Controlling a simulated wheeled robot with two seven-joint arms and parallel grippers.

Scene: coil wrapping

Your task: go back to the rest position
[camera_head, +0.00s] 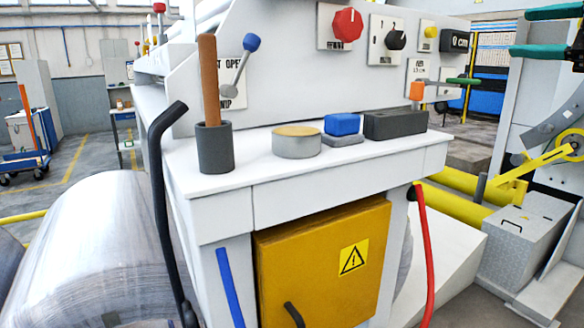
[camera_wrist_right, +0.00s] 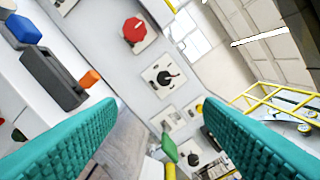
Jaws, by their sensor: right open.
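My right gripper (camera_head: 520,32) is at the top right edge of the head view, with its two teal fingers apart. In the right wrist view, the fingers of my right gripper (camera_wrist_right: 160,108) are spread with nothing between them that they touch. The gripper is to the right of the white machine panel (camera_head: 285,60). My left gripper is not in the head view.
The machine's ledge (camera_head: 375,150) carries a grey cup (camera_head: 215,148) with a brown stick, a round tin (camera_head: 297,142), a blue block (camera_head: 342,124) and a dark box (camera_head: 395,124). A red knob (camera_head: 347,25) sticks out above. A large coil (camera_head: 95,250) lies left.

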